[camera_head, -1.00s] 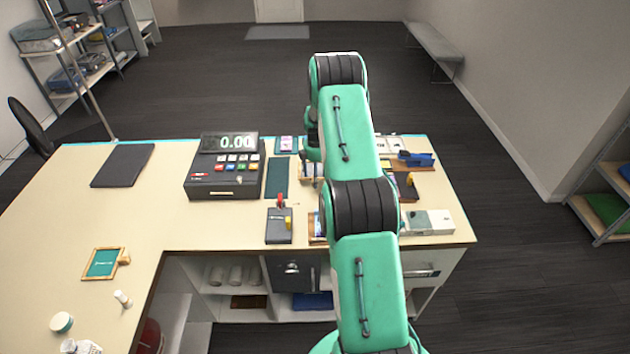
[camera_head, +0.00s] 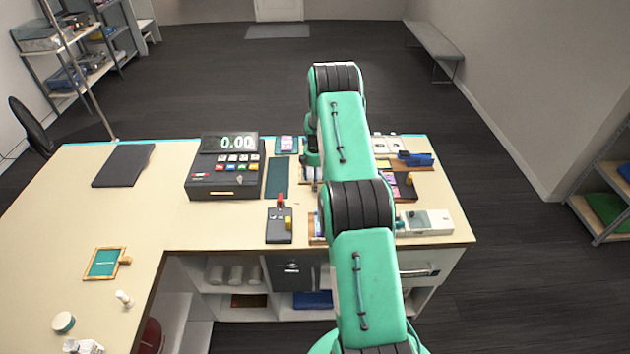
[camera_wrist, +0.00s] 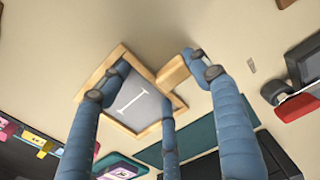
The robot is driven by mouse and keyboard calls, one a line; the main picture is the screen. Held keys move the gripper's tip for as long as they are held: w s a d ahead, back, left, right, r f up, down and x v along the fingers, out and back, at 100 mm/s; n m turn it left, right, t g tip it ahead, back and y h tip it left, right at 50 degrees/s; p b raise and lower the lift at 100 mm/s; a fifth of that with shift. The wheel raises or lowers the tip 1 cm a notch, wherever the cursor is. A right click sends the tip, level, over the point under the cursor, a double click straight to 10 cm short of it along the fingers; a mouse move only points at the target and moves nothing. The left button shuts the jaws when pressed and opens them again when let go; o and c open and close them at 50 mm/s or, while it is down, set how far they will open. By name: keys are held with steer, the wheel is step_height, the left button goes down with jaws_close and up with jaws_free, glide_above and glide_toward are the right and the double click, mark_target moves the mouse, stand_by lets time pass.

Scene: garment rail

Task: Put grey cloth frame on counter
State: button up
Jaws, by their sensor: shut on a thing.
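The grey cloth frame has a light wooden border, a grey panel (camera_wrist: 140,104) with a pale mark, and a wooden block on one side. It shows in the wrist view, partly covered by my blue fingers. My gripper (camera_wrist: 163,80) is shut on this frame. The counter (camera_head: 210,228) is a cream L-shaped top, and its surface fills the wrist view behind the frame. I cannot tell whether the frame touches it. In the head view my green arm hides the gripper's grip and the frame.
A cash register (camera_head: 224,180), a teal strip (camera_head: 278,178) and a dark device with a red lever (camera_head: 280,222) stand left of my arm. A white box (camera_head: 428,222) and a blue tool (camera_head: 416,159) are right. A teal frame (camera_head: 104,263) lies left. The left counter has free room.

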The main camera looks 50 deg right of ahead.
steer(key=shift+f, duration=0.2)
steer(key=o, duration=1.2)
steer(key=shift+o, duration=0.2)
steer(key=shift+r, duration=0.2)
step_height(320, 180, up, 12)
steer(key=b, duration=0.2)
stand_by(0.3)
